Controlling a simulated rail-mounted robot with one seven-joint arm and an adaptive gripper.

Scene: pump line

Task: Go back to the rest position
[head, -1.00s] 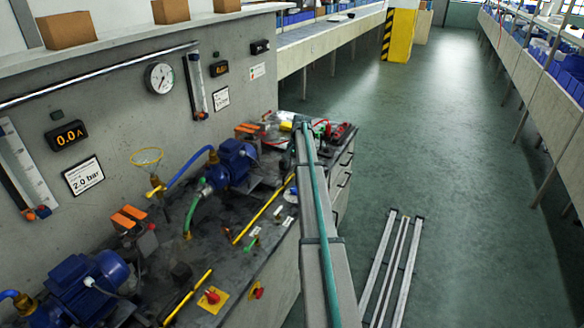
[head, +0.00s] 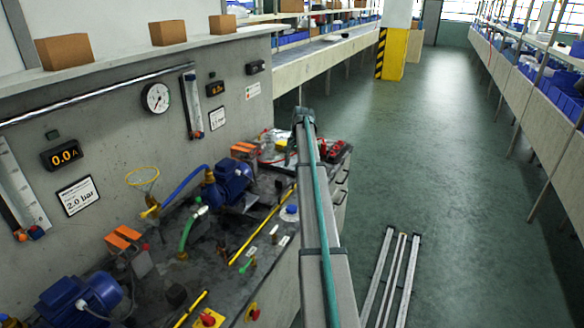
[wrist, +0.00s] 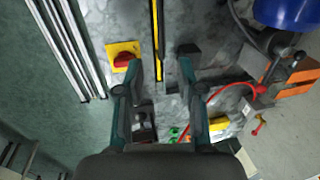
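In the wrist view my gripper (wrist: 160,75) is open, with its two fingers well apart and nothing between them. It hangs above the workbench, with a yellow rail (wrist: 157,40) running beneath the gap. A red knob on a yellow plate (wrist: 123,58) lies beside the left finger. In the head view my arm reaches away along the bench's right edge, and my gripper is hidden there.
The bench carries blue pumps (head: 80,299), (head: 232,178) and a yellow ring (head: 142,176). A gauge (head: 156,98) and displays are on the wall. Metal profiles (head: 392,275) lie on the floor at right. The aisle floor (head: 440,150) is clear.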

